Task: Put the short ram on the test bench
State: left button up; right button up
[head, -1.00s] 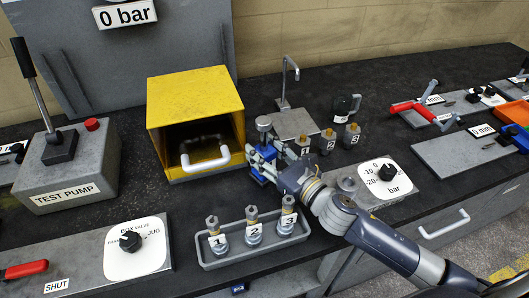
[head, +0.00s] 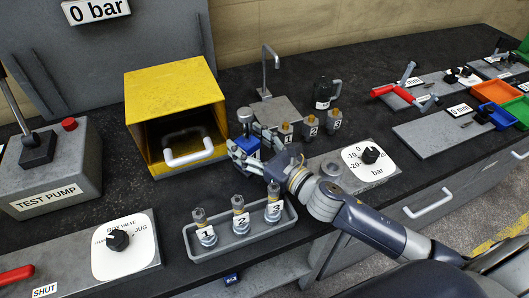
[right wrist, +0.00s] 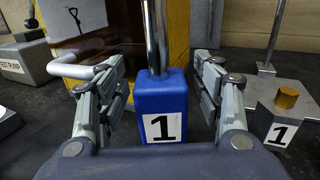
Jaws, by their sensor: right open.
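A blue ram (right wrist: 161,92) with a white "1" label and a chrome rod stands upright in the middle of the right wrist view. In the head view the ram (head: 249,145) stands just right of the yellow box, its grey top showing above my gripper. My right gripper (head: 247,154) is open around it. In the right wrist view the fingers of my right gripper (right wrist: 161,75) are on either side of the blue body, with gaps visible. The ram's lower end is hidden. The yellow open-fronted box (head: 176,92) has a white handle at its mouth. My left gripper is not in view.
A grey tray (head: 240,246) with several numbered fittings lies in front. More numbered fittings (head: 285,134) and a black jug (head: 322,95) stand behind right. A dial panel (head: 362,165) is right of my gripper. The test pump (head: 45,170) is at left.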

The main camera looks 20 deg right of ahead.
jog(key=b+v, duration=0.3)
jog(key=v, duration=0.7)
jog(key=shift+f, duration=0.15)
jog(key=shift+v, duration=0.75)
